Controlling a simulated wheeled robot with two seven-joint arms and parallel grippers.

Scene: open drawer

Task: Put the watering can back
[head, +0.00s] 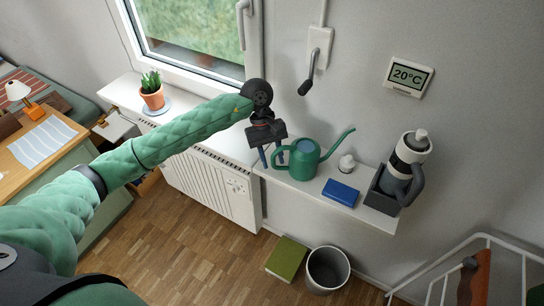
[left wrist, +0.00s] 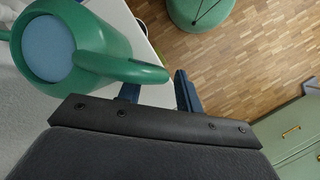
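The green watering can (head: 304,158) stands upright on the white wall shelf, its spout pointing right and its handle toward the left. In the left wrist view the can (left wrist: 70,48) fills the upper left, with a blue-grey round top and its handle reaching right. My left gripper (head: 272,157) is at the handle side of the can, fingers pointing down. In the left wrist view the gripper (left wrist: 158,92) has its blue fingers apart, with the handle's end over the gap between them. Contact cannot be told. My right gripper is out of view.
On the shelf (head: 309,187) right of the can are a small white object (head: 346,163), a blue box (head: 341,193) and a dark holder with a bottle (head: 407,160). A potted plant (head: 152,91) stands on the windowsill. A bin (head: 327,270) and green book (head: 287,258) are on the floor.

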